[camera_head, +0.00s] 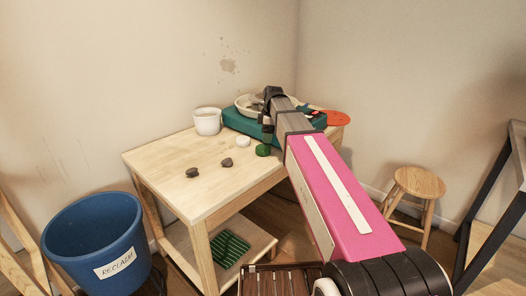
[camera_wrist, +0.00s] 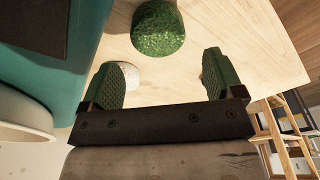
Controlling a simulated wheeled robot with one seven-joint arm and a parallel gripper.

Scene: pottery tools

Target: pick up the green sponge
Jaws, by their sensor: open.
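The green sponge (camera_head: 263,150) lies on the wooden table near its right edge, beside the teal pottery wheel. In the wrist view the green sponge (camera_wrist: 158,28) shows whole or nearly so at the top, with a rounded, rough surface. My gripper (camera_wrist: 163,82) is open, its two green pads spread apart with bare table showing between them. The sponge lies beyond the fingertips, roughly in line with the gap, and is not held. In the head view my arm hides much of the wheel, and the gripper is hard to make out.
A white round piece (camera_head: 243,141) lies close left of the sponge; the left finger partly covers it in the wrist view (camera_wrist: 131,75). The teal wheel (camera_head: 238,123) stands behind. Two dark stones (camera_head: 227,162) and a white pot (camera_head: 207,122) are further left. The table's front is clear.

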